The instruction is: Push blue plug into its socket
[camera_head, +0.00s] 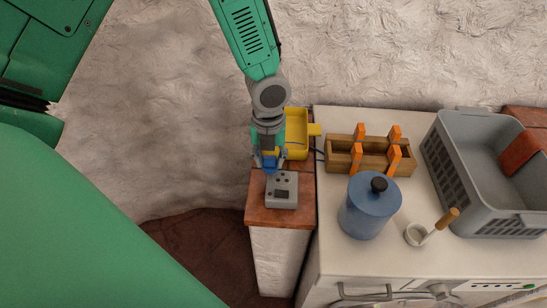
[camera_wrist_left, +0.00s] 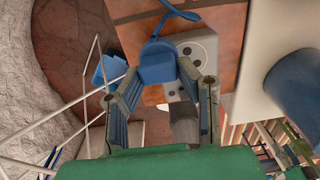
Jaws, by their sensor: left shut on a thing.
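My left gripper (camera_head: 267,160) is above the far-left edge of the grey socket box (camera_head: 283,190) on the narrow brick-topped counter. It is shut on the blue plug (camera_wrist_left: 158,64), which shows between the fingers in the left wrist view, with a blue cable curling away from it. In the head view the plug (camera_head: 270,166) is a small blue patch at the fingertips. The socket box (camera_wrist_left: 205,48) has dark round holes on its top face. The fingers hide where the plug meets or clears the box. My right gripper is not in view.
A yellow tray (camera_head: 296,135) sits right behind my gripper. On the white counter stand a wooden box with orange pegs (camera_head: 340,158), a blue lidded pot (camera_head: 368,212), a small white cup (camera_head: 415,235) and a grey crate (camera_head: 440,150). The floor lies left of the narrow counter.

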